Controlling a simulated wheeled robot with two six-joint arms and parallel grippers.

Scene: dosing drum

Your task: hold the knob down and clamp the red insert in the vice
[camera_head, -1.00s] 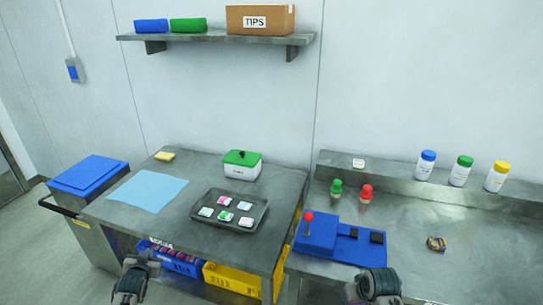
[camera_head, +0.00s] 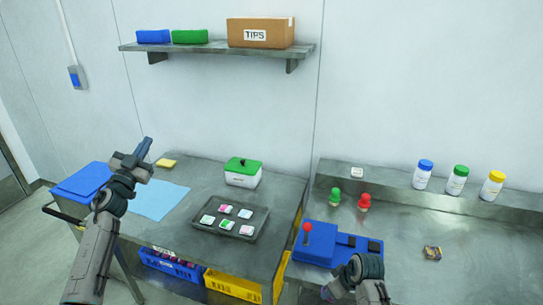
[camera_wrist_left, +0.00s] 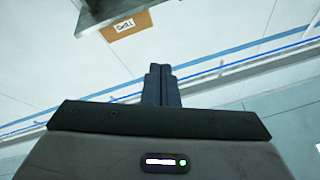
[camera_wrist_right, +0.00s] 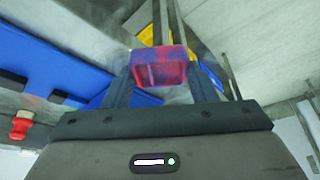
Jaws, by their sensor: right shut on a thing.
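A blue fixture (camera_head: 318,243) with dark blocks, apparently the vice, sits on the right-hand bench. A red ball knob (camera_head: 308,227) stands upright on its left part. My right gripper (camera_wrist_right: 160,85) is shut on a red, partly bluish block, apparently the red insert (camera_wrist_right: 160,70), held between its fingers. My left gripper (camera_head: 145,146) is raised by the left table, away from the fixture. Its fingers are together and empty in the left wrist view (camera_wrist_left: 161,84).
A tray (camera_head: 232,238) with several small packs and a green-lidded box (camera_head: 242,172) stand on the left table. Bottles line the back ledge.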

